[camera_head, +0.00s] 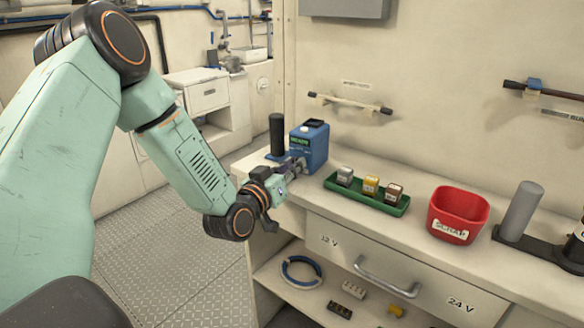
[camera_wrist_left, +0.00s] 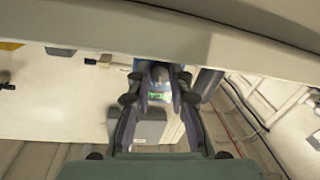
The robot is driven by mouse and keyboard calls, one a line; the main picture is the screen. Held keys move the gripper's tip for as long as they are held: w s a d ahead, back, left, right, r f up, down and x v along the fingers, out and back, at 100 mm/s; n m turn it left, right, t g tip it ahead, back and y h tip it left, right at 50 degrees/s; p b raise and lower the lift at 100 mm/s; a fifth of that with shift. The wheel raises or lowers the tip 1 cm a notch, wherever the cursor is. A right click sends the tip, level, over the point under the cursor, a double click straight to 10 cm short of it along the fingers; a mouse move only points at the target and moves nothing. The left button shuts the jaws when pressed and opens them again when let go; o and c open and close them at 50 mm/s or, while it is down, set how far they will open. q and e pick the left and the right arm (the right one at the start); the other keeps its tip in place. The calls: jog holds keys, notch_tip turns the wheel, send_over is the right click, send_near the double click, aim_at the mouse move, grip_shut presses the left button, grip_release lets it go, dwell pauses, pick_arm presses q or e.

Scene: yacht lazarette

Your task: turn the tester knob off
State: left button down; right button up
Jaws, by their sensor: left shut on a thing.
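The tester is a blue box (camera_head: 312,142) with a green display and a dark top, standing upright near the left end of the worktop. My left gripper (camera_head: 296,166) reaches its front face from the left and is shut on the tester knob. The fingers hide most of the knob in the head view. In the left wrist view, a dark round knob (camera_wrist_left: 160,74) shows between the fingertips, with the tester's green display (camera_wrist_left: 158,96) near it. The knob's pointer and setting cannot be read. My right gripper is not in view.
A black cylinder (camera_head: 276,134) stands just left of the tester. A green tray (camera_head: 369,203) with three small blocks lies to its right, then a red bin (camera_head: 458,214) and a grey cylinder (camera_head: 521,210). A drawer handle (camera_head: 388,278) sticks out below the worktop.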

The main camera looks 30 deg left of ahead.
pick_arm(q)
jog(key=n, duration=0.2)
jog(key=shift+d+n+b, duration=0.1)
jog(key=shift+n+b, duration=0.7)
jog(key=shift+n, duration=1.3)
jog(key=c, duration=1.2)
grip_release()
jog(key=shift+s, duration=0.1)
jog(key=s, duration=0.7)
jog(key=shift+s+d, duration=0.15)
